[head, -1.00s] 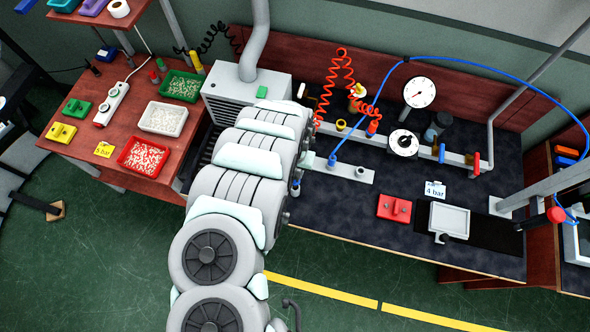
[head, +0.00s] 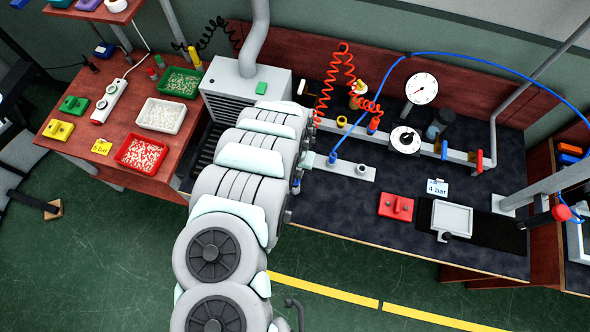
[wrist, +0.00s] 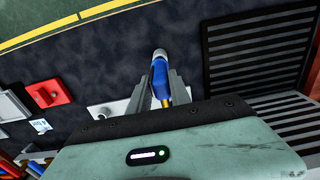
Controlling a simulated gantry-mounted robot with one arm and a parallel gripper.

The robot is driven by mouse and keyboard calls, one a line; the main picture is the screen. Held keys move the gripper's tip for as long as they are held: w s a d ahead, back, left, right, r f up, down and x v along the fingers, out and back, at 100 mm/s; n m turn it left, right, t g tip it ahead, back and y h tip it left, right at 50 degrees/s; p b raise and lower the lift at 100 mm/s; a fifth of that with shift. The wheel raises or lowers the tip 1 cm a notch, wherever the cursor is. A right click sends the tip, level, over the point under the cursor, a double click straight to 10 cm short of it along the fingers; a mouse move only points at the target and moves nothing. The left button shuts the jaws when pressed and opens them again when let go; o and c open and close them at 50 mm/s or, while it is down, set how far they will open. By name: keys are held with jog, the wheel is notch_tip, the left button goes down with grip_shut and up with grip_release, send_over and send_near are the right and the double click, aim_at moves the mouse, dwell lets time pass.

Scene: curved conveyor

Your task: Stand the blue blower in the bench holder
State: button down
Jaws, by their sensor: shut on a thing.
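The blue blower (wrist: 160,78), with a grey rounded end, is between the two fingers of my gripper (wrist: 161,88) in the wrist view. The fingers are shut on it, above the dark bench top. In the head view my arm covers most of my gripper; a small blue bit (head: 296,186) shows at the arm's right edge. A pale metal plate with a short round socket (head: 361,169), perhaps the bench holder, lies on the bench to the right of my arm. I cannot tell how the blower stands relative to it.
A red block (head: 396,206), a white tray (head: 451,218) and a "4 bar" card (head: 437,187) lie further right. A pipe with valves and a gauge (head: 422,90) runs behind. A grey vented box (head: 245,90) stands left. Red and blue hoses hang over the bench.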

jog(key=shift+f+b, duration=1.3)
jog(key=shift+f, duration=0.45)
jog(key=c, duration=1.1)
grip_release()
notch_tip(320, 180, up, 11)
jog(key=shift+w+f+p, duration=0.1)
jog(key=shift+p, duration=1.15)
